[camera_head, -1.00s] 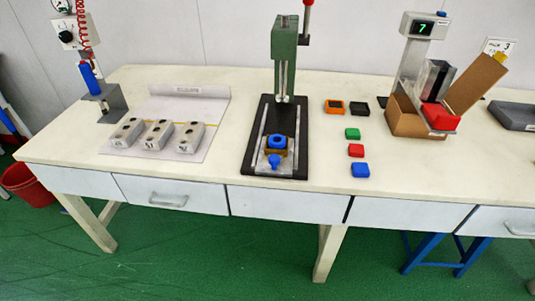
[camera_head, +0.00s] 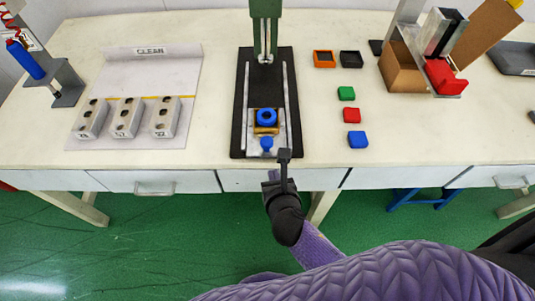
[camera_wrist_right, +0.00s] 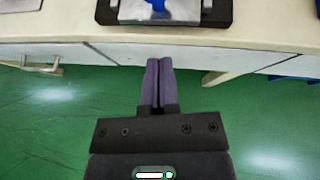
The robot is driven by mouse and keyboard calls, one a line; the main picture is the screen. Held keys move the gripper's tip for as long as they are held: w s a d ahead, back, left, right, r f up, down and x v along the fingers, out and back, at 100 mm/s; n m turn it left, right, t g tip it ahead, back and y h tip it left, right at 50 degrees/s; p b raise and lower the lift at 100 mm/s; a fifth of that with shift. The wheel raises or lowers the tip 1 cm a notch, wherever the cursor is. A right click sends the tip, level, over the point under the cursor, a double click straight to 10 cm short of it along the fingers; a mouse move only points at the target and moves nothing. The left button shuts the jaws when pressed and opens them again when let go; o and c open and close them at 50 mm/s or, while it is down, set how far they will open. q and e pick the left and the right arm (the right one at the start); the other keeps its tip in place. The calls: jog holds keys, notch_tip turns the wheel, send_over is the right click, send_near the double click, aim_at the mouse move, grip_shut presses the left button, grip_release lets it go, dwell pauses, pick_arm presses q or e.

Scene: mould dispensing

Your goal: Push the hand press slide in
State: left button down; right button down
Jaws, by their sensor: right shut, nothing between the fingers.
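The green hand press (camera_head: 265,28) stands on a black base plate (camera_head: 240,115) with two rails. Its slide (camera_head: 262,141) sits at the front end of the rails, out from under the press head. It bears a brass-coloured block (camera_head: 266,129) with a blue ring (camera_head: 266,116) on it and has a blue knob (camera_head: 266,144) at the front. My right gripper (camera_head: 284,155) is at the table's front edge, just in front of the knob and slightly right. In the wrist view its fingers (camera_wrist_right: 158,85) are together and empty, with the base's front edge ahead. My left gripper is out of view.
Several grey moulds (camera_head: 127,118) lie on a white mat at left. Green (camera_head: 346,93), red (camera_head: 352,115) and blue (camera_head: 357,139) pieces lie right of the press. A cardboard box (camera_head: 402,72) stands further right. Drawers line the table front.

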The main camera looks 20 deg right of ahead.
aim_at(271, 146)
jog(key=x, duration=0.2)
jog(key=b+x, duration=0.1)
jog(key=x, duration=0.1)
jog(key=r+b+x, duration=0.1)
jog(key=x, duration=0.1)
jog(key=shift+w+f, duration=0.1)
jog(key=shift+w, duration=0.35)
jog(key=shift+w+d, duration=0.1)
jog(key=shift+w, duration=0.45)
jog(key=w, duration=0.2)
jog(key=w+d, duration=0.1)
jog(key=w, duration=0.1)
jog(key=shift+d, duration=0.1)
